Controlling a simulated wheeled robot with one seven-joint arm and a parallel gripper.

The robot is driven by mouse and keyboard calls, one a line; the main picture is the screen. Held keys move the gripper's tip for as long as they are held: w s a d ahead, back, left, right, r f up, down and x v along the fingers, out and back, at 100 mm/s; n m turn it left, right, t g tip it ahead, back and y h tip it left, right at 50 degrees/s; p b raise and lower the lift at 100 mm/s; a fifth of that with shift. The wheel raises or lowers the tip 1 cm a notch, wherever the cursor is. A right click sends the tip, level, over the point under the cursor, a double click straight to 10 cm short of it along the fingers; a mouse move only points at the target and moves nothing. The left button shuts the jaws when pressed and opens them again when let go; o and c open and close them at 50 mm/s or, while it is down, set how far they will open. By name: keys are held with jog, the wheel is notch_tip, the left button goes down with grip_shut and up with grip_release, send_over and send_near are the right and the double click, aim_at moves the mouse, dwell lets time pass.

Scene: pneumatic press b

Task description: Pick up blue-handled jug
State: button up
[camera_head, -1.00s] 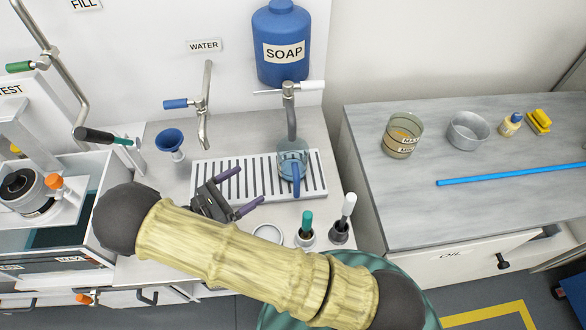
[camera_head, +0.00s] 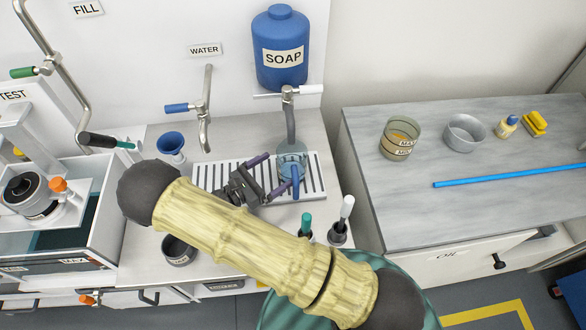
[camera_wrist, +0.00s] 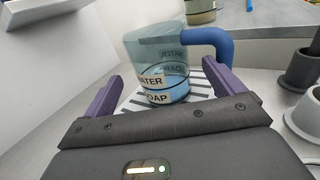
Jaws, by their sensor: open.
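The blue-handled jug (camera_head: 291,163) stands upright on the slatted drain tray (camera_head: 212,180), under the soap tap. It is clear, with blue liquid in the bottom and a blue handle facing the front. In the wrist view the jug (camera_wrist: 158,70) stands ahead between the two purple fingers, its labels reading WATER and SOAP, its handle bending off to the right. My gripper (camera_head: 270,177) is open and empty, just left of the jug in the head view. I cannot tell whether a finger touches it.
The soap tap (camera_head: 289,110) hangs right above the jug, below the blue soap bottle (camera_head: 281,50). A blue funnel (camera_head: 170,142) stands left of the tray. Two holders with a green-handled (camera_head: 306,222) and a white-handled tool (camera_head: 346,208) stand in front.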

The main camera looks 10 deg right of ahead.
aim_at(303, 153)
jog(key=shift+x, duration=1.2)
jog(key=shift+a, duration=0.1)
jog(key=p+x, duration=0.1)
jog(key=x, duration=0.4)
jog(key=shift+w+d, duration=0.2)
jog(key=shift+d, duration=0.15)
jog(key=c, duration=1.2)
